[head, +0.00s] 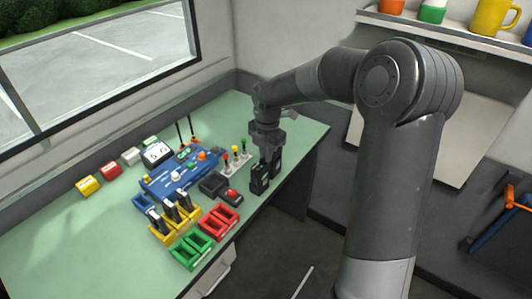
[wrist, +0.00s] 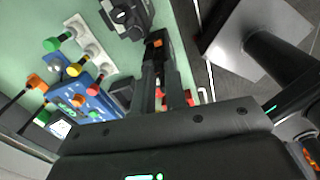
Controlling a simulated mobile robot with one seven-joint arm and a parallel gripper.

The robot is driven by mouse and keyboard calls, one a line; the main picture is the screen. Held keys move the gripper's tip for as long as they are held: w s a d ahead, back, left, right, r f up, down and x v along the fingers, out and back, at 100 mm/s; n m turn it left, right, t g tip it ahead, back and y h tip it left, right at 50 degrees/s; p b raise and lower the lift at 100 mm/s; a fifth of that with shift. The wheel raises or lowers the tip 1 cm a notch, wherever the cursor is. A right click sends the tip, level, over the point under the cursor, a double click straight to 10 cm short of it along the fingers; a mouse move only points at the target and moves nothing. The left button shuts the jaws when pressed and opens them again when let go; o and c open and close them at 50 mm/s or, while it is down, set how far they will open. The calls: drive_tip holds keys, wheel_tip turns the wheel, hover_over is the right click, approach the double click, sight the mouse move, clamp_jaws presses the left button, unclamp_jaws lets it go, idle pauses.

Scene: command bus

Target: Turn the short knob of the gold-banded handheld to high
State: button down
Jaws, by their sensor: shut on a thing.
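My gripper (head: 266,172) points down at the right end of the green desk (head: 308,132). Its dark fingers also show in the wrist view (wrist: 160,62), close together and shut on a small dark thing that they mostly hide. An orange spot shows at the fingertips. Several dark handhelds (head: 168,212) stand upright in the yellow holders (head: 187,225) at the front of the desk. I cannot make out a gold band or a short knob on any of them. A black-and-grey device (wrist: 126,16) lies beyond the fingertips in the wrist view.
A strip of green, yellow and red levers (head: 235,160) stands left of my gripper. A blue console (head: 180,178), a red button box (head: 231,197), red bins (head: 220,220) and green bins (head: 190,250) crowd the desk. The desk's far right corner is clear.

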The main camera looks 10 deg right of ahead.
drive_tip(key=shift+m, duration=1.2)
drive_tip(key=c, duration=1.4)
unclamp_jaws()
drive_tip(key=shift+c, duration=0.2)
wheel_tip(320, 180, up, 11)
drive_tip(key=shift+s, duration=0.2)
drive_tip(key=shift+f, duration=0.1)
